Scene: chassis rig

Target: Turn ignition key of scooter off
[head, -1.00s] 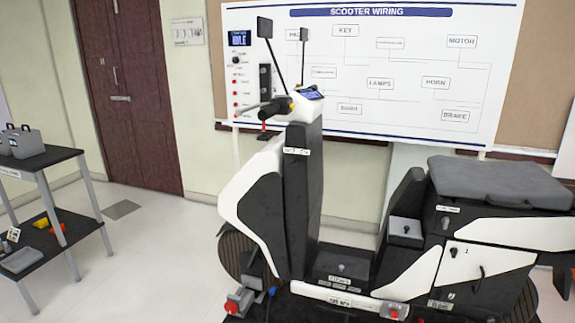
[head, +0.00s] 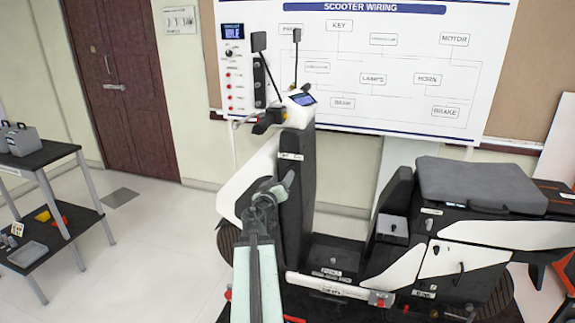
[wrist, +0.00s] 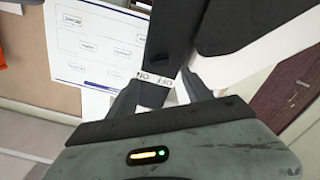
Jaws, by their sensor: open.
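The white and black scooter (head: 298,205) stands in the middle of the head view, its handlebar and small display (head: 302,99) at the top. A white label (head: 291,156) sits on its dark front column. In the wrist view that label (wrist: 156,79) reads OFF and ON, upside down. My gripper (head: 287,183) is at the column, just below the label in the head view. In the wrist view the two fingers of my gripper (wrist: 160,90) are apart, one on each side of the label. The ignition key cannot be made out; my gripper body may hide it.
A wiring board (head: 400,60) hangs behind the scooter. The scooter seat (head: 480,185) and a raised box (head: 393,228) are to the right. A two-level table (head: 60,155) with a grey case (head: 18,138) stands at the left. The floor (head: 150,245) between is clear.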

